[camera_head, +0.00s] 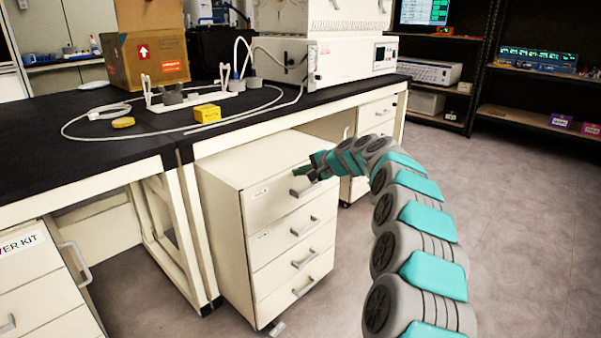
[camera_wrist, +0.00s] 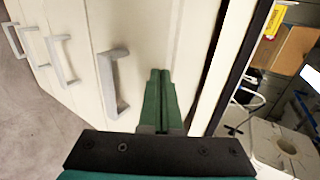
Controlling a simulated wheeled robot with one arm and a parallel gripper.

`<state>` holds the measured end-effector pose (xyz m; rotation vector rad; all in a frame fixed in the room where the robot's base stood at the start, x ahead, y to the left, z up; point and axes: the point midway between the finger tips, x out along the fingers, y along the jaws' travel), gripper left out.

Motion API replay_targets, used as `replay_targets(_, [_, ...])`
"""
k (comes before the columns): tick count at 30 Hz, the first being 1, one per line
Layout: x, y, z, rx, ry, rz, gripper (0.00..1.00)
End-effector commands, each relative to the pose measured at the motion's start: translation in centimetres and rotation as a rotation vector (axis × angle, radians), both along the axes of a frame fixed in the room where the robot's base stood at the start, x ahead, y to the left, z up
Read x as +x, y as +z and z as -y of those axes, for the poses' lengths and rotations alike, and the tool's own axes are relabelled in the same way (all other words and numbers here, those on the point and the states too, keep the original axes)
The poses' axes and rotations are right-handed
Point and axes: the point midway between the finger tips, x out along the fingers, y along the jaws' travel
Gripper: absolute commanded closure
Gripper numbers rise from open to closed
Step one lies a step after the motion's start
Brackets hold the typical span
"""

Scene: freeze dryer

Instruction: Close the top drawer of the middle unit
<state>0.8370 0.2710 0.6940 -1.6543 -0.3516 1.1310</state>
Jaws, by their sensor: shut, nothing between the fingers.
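The middle unit (camera_head: 224,222) is a cream cabinet with several stacked drawers and grey bar handles, standing under the black bench. Its top drawer (camera_head: 262,202) looks about flush with the drawers below; a small gap cannot be ruled out. The top drawer's handle (camera_head: 302,190) lies just below my gripper (camera_head: 300,171). In the wrist view my gripper (camera_wrist: 160,72) has its green fingers together and empty, pointing at the top drawer front (camera_wrist: 150,35), beside the handle (camera_wrist: 112,82). The fingertips are at or very near the front; contact cannot be told.
The black benchtop (camera_head: 70,165) overhangs the unit and carries a cardboard box (camera_head: 145,58), a yellow box (camera_head: 207,113) and a loose cable. Another drawer unit (camera_head: 35,285) stands at lower left. Open grey floor (camera_head: 520,220) lies to the right.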

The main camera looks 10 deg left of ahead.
Motion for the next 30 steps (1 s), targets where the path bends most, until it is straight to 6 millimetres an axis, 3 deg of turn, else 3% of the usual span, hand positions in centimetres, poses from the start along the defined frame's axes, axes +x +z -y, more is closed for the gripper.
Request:
replay_targets(5, [-0.2,-0.1,0.4,0.001,0.0,-0.001,1.0])
replay_targets(12, [-1.5,-0.1,3.0,0.003,-0.002,0.003,1.0])
replay_targets(30, [-6.2,4.6,9.3,0.0,0.001,0.0,1.0])
